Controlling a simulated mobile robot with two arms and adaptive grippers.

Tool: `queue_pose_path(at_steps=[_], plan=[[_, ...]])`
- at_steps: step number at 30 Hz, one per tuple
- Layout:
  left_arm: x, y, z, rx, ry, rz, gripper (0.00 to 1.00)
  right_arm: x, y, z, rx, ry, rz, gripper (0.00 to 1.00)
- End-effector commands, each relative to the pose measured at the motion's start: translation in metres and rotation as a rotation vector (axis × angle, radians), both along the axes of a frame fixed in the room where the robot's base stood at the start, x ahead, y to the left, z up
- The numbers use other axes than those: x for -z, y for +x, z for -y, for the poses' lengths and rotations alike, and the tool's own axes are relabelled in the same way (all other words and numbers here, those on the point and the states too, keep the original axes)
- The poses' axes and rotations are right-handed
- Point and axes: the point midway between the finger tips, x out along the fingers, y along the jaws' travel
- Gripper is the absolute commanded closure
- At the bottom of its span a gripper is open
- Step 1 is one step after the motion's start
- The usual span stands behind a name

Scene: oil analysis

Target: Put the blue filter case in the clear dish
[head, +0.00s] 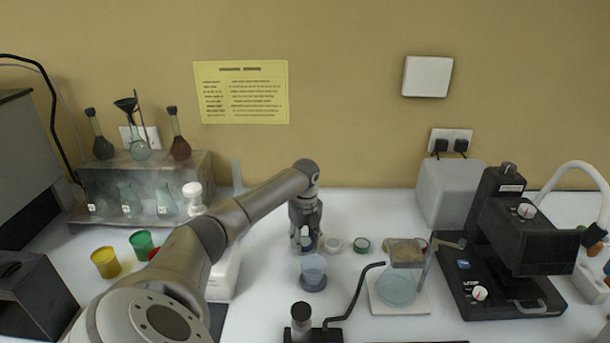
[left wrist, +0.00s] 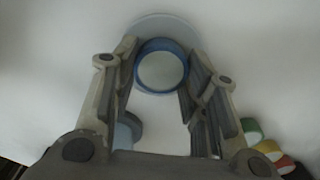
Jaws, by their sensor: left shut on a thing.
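The blue filter case (left wrist: 162,68) is a round blue ring with a pale face, held between the two fingers of my left gripper (left wrist: 157,85) in the left wrist view. In the head view my left gripper (head: 305,238) points down at the table's middle, its fingers shut on the case, which is mostly hidden there. A round, pale, see-through dish (head: 396,290), apparently the clear dish, lies on a white square plate to the right of the gripper and nearer me. My right gripper is not in view.
A black bent rod (head: 356,292) rises near the dish. A black microscope-like instrument (head: 520,245) stands right.

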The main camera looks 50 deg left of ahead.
Motion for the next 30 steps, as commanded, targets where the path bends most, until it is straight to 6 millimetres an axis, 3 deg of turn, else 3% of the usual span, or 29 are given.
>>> queue_pose_path(at_steps=[1, 6, 18, 23, 30], plan=[[0.002, 0.000, 0.000, 0.000, 0.000, 0.000, 0.58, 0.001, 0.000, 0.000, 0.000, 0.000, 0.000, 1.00], [0.001, 0.000, 0.000, -0.001, 0.000, 0.000, 0.37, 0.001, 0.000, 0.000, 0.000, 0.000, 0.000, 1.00], [-0.006, 0.001, -0.001, -0.001, 0.001, 0.002, 0.37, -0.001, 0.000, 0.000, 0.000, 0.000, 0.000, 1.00], [-0.031, 0.001, -0.001, -0.001, 0.002, 0.005, 0.37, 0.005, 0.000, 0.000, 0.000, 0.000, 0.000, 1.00], [-0.085, 0.001, -0.001, -0.001, 0.001, 0.005, 0.37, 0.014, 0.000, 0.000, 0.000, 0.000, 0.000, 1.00]])
